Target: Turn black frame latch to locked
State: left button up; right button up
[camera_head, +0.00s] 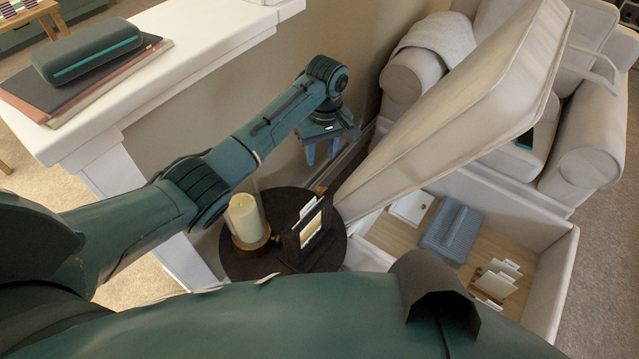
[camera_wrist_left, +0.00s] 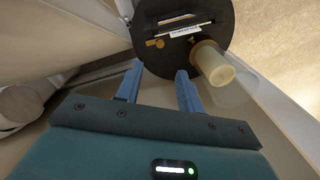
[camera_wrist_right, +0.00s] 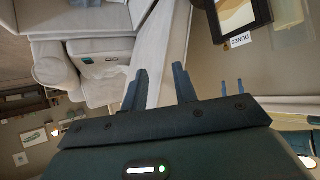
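The black frame (camera_head: 310,230) stands on a round dark side table (camera_head: 240,262), beside a candle. It also shows from above in the left wrist view (camera_wrist_left: 187,20) and at the upper right of the right wrist view (camera_wrist_right: 240,15), with a "DUNES" label. A small brass piece (camera_wrist_left: 156,43) lies at the frame's side; I cannot tell whether it is the latch or how it is turned. My left gripper (camera_head: 322,152) is open and empty above and behind the frame (camera_wrist_left: 160,70). My right gripper (camera_wrist_right: 160,68) is open and empty, apart from the frame.
A candle in a glass cylinder (camera_head: 245,218) stands left of the frame. A white ledge (camera_head: 200,50) is at left.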

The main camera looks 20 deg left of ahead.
aim_at(319, 188)
pick_arm(q)
jog(key=f+b, duration=0.1)
jog(key=f, duration=0.5)
jog(key=f+b, duration=0.1)
jog(key=f, duration=0.5)
jog(key=shift+s+a, duration=0.15)
jog(key=shift+s, duration=0.05)
jog(key=shift+c, duration=0.6)
grip_shut()
